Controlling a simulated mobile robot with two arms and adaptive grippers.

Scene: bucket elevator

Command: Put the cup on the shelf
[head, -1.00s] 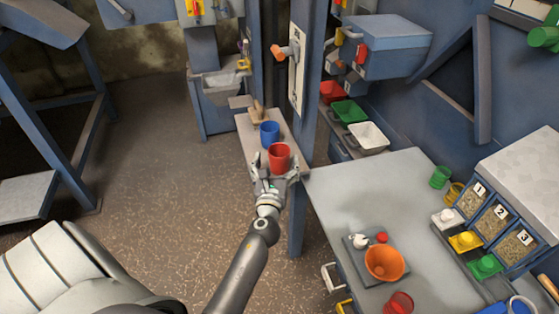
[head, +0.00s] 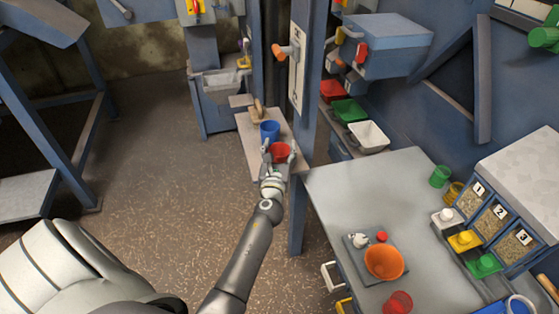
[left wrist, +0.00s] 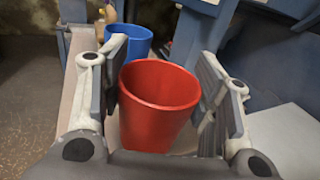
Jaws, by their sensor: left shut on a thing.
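The red cup (head: 281,153) is upright between the fingers of my left gripper (head: 279,154), which is shut on it. In the left wrist view the red cup (left wrist: 158,105) sits between the two grey pads, its open rim facing up. The shelf (head: 249,138) is a narrow pale board; the red cup is over its near part. A blue cup (head: 270,132) stands on the shelf just behind the red cup, and also shows in the left wrist view (left wrist: 130,42). Whether the red cup's base touches the board is hidden. My right gripper is not in view.
A blue post (head: 311,110) rises right of the shelf. A small wooden object (head: 258,110) is at the shelf's far end. The grey table (head: 350,195) at right holds an orange bowl (head: 384,262) and another red cup (head: 398,302). Open floor (head: 170,170) lies left.

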